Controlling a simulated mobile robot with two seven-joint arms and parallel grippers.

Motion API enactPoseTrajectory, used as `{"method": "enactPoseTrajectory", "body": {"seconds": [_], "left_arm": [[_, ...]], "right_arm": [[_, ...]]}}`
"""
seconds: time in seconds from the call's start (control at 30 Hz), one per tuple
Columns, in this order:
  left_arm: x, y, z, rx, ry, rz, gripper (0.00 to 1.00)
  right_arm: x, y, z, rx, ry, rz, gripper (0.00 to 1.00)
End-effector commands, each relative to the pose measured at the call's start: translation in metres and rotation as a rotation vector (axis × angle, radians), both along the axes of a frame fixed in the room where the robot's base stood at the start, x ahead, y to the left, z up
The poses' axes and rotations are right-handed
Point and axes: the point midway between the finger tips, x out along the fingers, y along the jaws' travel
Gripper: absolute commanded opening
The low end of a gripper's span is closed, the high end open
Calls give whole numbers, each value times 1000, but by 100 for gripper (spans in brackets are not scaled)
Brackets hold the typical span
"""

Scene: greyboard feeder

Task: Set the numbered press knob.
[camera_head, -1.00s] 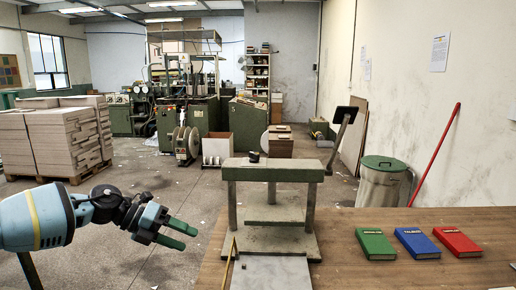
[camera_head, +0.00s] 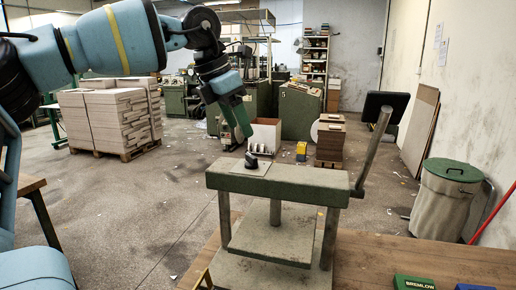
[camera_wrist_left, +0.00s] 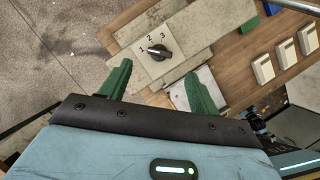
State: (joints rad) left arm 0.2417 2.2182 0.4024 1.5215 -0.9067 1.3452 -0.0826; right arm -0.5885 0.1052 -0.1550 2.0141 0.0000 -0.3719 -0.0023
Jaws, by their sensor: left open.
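The press (camera_head: 330,188) stands on the wooden table, with a green-edged grey top and a lever at its right. The black knob (camera_head: 252,161) sits on a pale plate on that top. In the left wrist view the knob (camera_wrist_left: 159,53) shows with the numbers 1, 2 and 3 beside it; its pale mark seems to face 1. My left gripper (camera_head: 238,122) hangs above and slightly left of the knob, fingers down. In its wrist view the gripper (camera_wrist_left: 158,72) is open, with green fingers apart and the knob between and beyond their tips, apparently untouched. My right gripper is not in view.
The press lever (camera_head: 372,150) rises at the right of the press. A green book (camera_head: 412,282) and a blue book (camera_head: 473,287) lie at the table's front right. A lidded bin (camera_head: 447,205) stands behind the table. The space above the press top is otherwise clear.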

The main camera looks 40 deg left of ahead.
Motion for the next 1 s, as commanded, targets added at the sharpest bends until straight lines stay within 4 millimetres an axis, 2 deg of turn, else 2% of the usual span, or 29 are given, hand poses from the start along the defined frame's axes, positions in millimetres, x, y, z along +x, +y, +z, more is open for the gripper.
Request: {"method": "enactPoseTrajectory", "body": {"seconds": [0.17, 0.63, 1.0], "left_arm": [[2, -1, -7, -1, 2, -1, 62], [25, -8, -65, -2, 2, -1, 62], [29, -8, -73, -3, 0, 0, 62]], "right_arm": [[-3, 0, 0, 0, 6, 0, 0], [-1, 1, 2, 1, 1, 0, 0], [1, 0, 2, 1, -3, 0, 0]]}}
